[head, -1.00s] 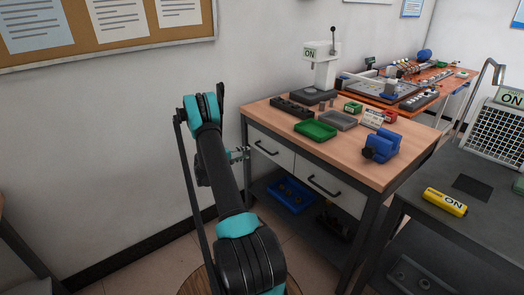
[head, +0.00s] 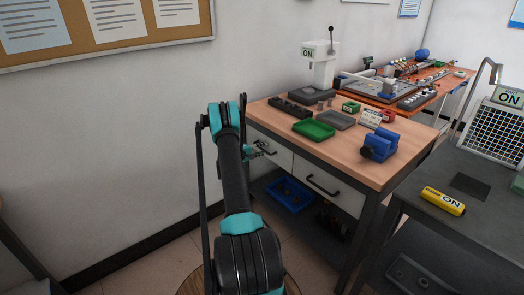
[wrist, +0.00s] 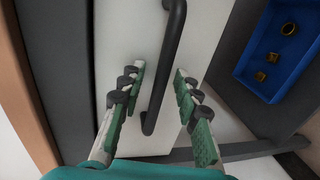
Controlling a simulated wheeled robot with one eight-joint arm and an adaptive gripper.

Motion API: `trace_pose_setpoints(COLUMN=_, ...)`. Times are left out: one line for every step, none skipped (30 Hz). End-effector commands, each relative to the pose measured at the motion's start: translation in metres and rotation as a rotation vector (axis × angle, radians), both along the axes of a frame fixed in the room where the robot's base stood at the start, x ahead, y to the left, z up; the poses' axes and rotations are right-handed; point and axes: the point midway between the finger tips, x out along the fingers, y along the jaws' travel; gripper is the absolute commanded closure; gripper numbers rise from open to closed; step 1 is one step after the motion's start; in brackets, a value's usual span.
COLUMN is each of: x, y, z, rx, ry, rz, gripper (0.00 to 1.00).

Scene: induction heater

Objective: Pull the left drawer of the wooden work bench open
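The wooden work bench (head: 400,172) stands right of my arm, with two white-fronted drawers side by side under its top. The left drawer (head: 283,157) looks closed and is partly hidden by my arm; the right drawer (head: 345,197) looks closed too. In the wrist view the left drawer's white front (wrist: 205,35) carries a dark bar handle (wrist: 163,75). My gripper (wrist: 158,80) is open, its green-padded fingers on either side of the handle's lower end, with gaps visible on both sides. In the head view my gripper (head: 262,149) is at the left drawer's front.
A blue bin (head: 290,194) with small brass-coloured parts sits on the shelf below the drawers; it also shows in the wrist view (wrist: 283,50). A green tray (head: 314,130) and a blue vise (head: 380,145) are on the bench top. The floor left of the bench looks clear.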

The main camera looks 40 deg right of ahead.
Motion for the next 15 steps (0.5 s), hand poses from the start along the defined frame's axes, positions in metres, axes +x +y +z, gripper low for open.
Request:
trace_pose_setpoints(x=0.0000, y=0.0000, z=0.0000, rx=0.000, ry=0.000, rz=0.000, gripper=0.68)
trace_pose_setpoints(x=0.0000, y=0.0001, z=0.0000, rx=0.000, ry=0.000, rz=0.000, gripper=0.68)
trace_pose_setpoints(x=0.0000, y=0.0001, z=0.0000, rx=0.000, ry=0.000, rz=0.000, gripper=0.68)
trace_pose_setpoints(x=0.0000, y=0.0002, z=0.0000, rx=0.000, ry=0.000, rz=0.000, gripper=0.68)
trace_pose_setpoints(x=0.0000, y=0.0002, z=0.0000, rx=0.000, ry=0.000, rz=0.000, gripper=0.71)
trace_pose_setpoints(x=0.0000, y=0.0002, z=0.0000, rx=0.000, ry=0.000, rz=0.000, gripper=0.76)
trace_pose_setpoints(x=0.0000, y=0.0003, z=0.0001, rx=0.000, ry=0.000, rz=0.000, gripper=0.80)
trace_pose_setpoints(x=0.0001, y=0.0003, z=0.0001, rx=0.000, ry=0.000, rz=0.000, gripper=0.84)
trace_pose_setpoints(x=0.0000, y=0.0003, z=0.0001, rx=0.000, ry=0.000, rz=0.000, gripper=0.89)
trace_pose_setpoints(x=0.0001, y=0.0003, z=0.0001, rx=0.000, ry=0.000, rz=0.000, gripper=0.92)
trace_pose_setpoints(x=0.0000, y=0.0003, z=0.0001, rx=0.000, ry=0.000, rz=0.000, gripper=0.96)
trace_pose_setpoints(x=0.0001, y=0.0004, z=0.0001, rx=0.000, ry=0.000, rz=0.000, gripper=1.00)
trace_pose_setpoints(x=0.0001, y=0.0004, z=0.0001, rx=0.000, ry=0.000, rz=0.000, gripper=1.00)
trace_pose_setpoints(x=0.0001, y=0.0004, z=0.0001, rx=0.000, ry=0.000, rz=0.000, gripper=1.00)
trace_pose_setpoints(x=0.0001, y=0.0004, z=0.0001, rx=0.000, ry=0.000, rz=0.000, gripper=1.00)
